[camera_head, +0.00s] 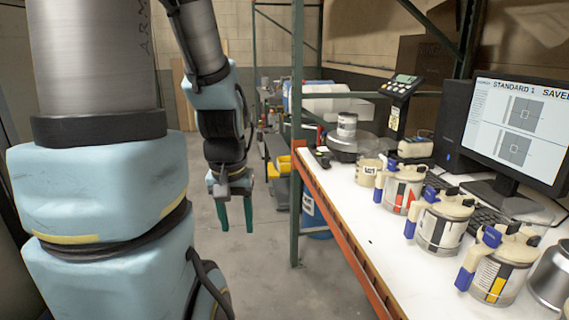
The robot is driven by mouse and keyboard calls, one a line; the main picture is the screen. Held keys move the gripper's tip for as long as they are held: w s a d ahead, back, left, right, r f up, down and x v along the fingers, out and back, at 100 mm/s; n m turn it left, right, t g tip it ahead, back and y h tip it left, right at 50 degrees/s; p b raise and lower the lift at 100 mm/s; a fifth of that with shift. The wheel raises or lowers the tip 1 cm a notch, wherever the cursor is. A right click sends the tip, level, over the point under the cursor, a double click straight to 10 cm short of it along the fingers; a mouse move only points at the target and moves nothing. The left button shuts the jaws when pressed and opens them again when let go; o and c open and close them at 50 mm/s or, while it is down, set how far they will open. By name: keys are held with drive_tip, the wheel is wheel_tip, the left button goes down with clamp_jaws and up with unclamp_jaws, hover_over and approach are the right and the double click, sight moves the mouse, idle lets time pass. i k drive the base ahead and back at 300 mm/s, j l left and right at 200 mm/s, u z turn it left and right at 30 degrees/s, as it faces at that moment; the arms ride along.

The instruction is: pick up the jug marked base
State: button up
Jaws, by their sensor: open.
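Three lidded jugs with blue handles stand in a row on the white bench top. One jug (402,190) has a red and black label, the middle jug (440,222) has a white and black label, and the nearest jug (494,270) has a yellow and black label. I cannot read the word "base" on any of them. My gripper (236,229) points down with its two green fingers apart and nothing between them. It hangs over the floor, left of the bench and its green post, well away from the jugs.
The bench (345,200) has an orange front beam, and a green upright post (296,130) stands between my gripper and the jugs.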

sight(372, 155)
drive_tip(key=i+j+u, duration=0.1)
drive_tip(key=i, duration=0.75)
drive_tip(key=i+j+u, duration=0.1)
drive_tip(key=i, duration=0.75)
